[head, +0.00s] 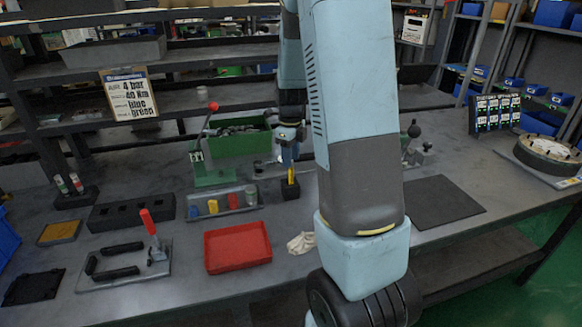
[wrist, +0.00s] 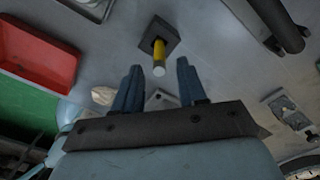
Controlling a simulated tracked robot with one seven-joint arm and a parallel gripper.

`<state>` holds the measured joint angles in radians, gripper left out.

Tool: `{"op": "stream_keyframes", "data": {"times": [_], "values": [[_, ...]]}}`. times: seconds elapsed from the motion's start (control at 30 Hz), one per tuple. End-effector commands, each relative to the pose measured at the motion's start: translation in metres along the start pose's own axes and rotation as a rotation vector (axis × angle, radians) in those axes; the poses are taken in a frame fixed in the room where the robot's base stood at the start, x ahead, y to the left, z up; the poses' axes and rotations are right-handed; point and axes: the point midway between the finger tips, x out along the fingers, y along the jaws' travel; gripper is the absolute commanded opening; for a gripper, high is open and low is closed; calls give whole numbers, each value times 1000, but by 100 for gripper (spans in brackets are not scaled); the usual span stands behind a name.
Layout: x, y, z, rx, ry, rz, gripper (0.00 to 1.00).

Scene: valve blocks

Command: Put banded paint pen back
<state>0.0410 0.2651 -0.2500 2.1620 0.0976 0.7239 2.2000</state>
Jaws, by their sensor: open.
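A yellow pen-like cylinder (wrist: 159,56) with a pale end stands in a dark square block (wrist: 150,29) in the wrist view. In the head view the same yellow piece (head: 290,176) shows just below my gripper, in its dark block (head: 290,190). I cannot make out a band on it. My gripper (wrist: 159,72) is open, its blue fingers apart on either side of the cylinder's near end, with nothing held. In the head view my gripper (head: 289,156) points down above the block. Two pale pens with red and green marks (head: 69,184) stand in a black holder (head: 76,198) at the left.
A red tray (head: 237,248), a grey tray of small coloured blocks (head: 223,213) and a green lever press (head: 205,165) stand left of the block. A crumpled cloth (head: 301,243) lies in front. A dark mat (head: 443,201) lies right of my arm.

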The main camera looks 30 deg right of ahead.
Motion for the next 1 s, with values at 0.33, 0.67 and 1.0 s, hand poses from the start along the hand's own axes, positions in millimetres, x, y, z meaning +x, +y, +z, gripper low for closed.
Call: {"op": "stream_keyframes", "data": {"times": [0.33, 0.67, 1.0], "values": [[-65, 0, 0, 0, -2, -1, 41], [-91, 4, -2, -44, -10, -4, 41], [-149, 67, -24, -657, -103, -94, 41]]}}
